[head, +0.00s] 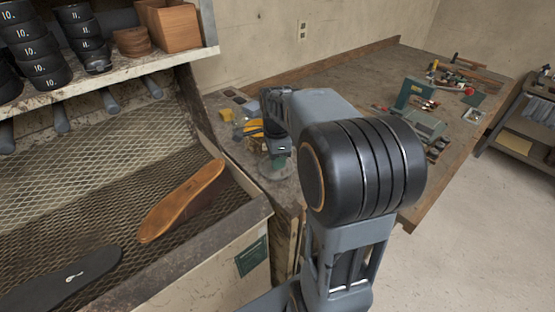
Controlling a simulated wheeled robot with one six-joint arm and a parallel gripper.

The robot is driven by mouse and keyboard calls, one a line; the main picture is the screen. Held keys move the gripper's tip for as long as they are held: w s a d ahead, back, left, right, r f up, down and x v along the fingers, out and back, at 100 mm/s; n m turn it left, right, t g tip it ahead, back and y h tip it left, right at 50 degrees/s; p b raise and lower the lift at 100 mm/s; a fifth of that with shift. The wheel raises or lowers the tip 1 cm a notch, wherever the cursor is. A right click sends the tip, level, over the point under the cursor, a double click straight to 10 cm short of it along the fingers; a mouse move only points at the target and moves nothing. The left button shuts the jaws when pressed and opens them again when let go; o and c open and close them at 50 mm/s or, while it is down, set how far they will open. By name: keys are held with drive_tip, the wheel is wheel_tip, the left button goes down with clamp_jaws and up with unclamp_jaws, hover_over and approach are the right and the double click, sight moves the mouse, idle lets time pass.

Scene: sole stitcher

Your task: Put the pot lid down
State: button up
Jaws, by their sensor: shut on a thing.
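My gripper (274,130) is small and partly hidden at the end of my arm, over the near-left corner of the wooden bench. It is shut on a dark grey-green piece (279,147), which I take to be the pot lid. A pale, see-through round shape (272,170) shows just below it, on or close above the bench top; I cannot tell whether the two touch. Yellow items (254,129) lie right beside the gripper on its left.
A mesh tray (100,190) at left holds a tan sole (182,200) and a black sole (62,282). The bench (350,80) has bare room behind my arm; a green machine (415,110) and tools stand farther right.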

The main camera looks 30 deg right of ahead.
drive_tip(key=shift+f, duration=0.35)
drive_tip(key=shift+f, duration=0.2)
drive_tip(key=o, duration=0.9)
